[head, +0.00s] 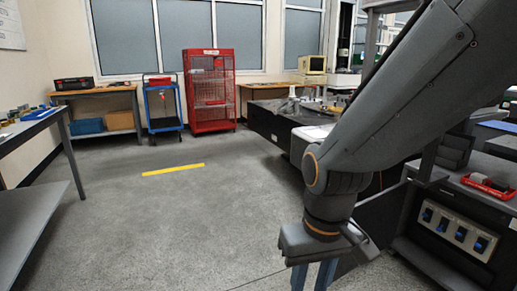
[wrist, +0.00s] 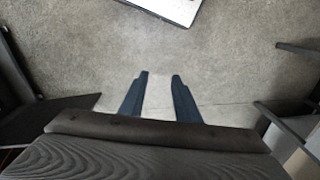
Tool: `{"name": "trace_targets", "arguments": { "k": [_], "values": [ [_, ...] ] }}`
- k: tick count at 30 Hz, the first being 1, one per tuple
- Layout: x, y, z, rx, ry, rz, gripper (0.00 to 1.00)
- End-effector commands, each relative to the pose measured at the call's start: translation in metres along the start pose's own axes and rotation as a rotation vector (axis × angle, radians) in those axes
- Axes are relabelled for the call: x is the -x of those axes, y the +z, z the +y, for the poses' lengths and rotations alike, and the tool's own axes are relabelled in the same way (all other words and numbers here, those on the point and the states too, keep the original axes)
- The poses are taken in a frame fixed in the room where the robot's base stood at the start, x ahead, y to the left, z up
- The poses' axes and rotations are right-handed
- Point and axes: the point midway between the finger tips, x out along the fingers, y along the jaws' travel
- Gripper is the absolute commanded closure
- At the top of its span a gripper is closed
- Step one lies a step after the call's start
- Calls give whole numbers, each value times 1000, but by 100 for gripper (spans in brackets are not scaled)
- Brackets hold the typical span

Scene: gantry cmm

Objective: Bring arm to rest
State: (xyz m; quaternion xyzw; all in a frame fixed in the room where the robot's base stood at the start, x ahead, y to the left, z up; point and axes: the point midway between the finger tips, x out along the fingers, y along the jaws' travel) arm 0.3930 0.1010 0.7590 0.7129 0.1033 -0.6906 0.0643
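My arm reaches down from the upper right in the head view. My gripper (head: 314,280) hangs at its end, pointing down over the grey floor, and its fingertips are cut off by the bottom edge. In the wrist view my gripper (wrist: 160,76) shows two dark blue fingers, apart, with only bare floor between them. It is open and holds nothing.
A machine bench with a red tray (head: 488,186) stands close right of my arm. A grey table (head: 42,190) is on the left. A red cage (head: 209,92) and blue cart (head: 163,108) stand at the back. The middle floor with a yellow strip (head: 173,169) is clear.

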Motion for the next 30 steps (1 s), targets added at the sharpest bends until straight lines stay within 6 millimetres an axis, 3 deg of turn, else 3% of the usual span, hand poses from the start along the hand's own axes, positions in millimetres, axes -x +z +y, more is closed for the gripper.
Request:
{"name": "trace_targets", "arguments": {
  "k": [1,3,18,24,30],
  "values": [
    [18,4,6,-21,5,-4,71],
    [31,7,14,-45,11,-6,71],
    [116,35,72,-212,44,-27,71],
    [129,41,83,-241,50,-30,71],
    [129,42,85,-246,51,-31,71]
  ]
}}
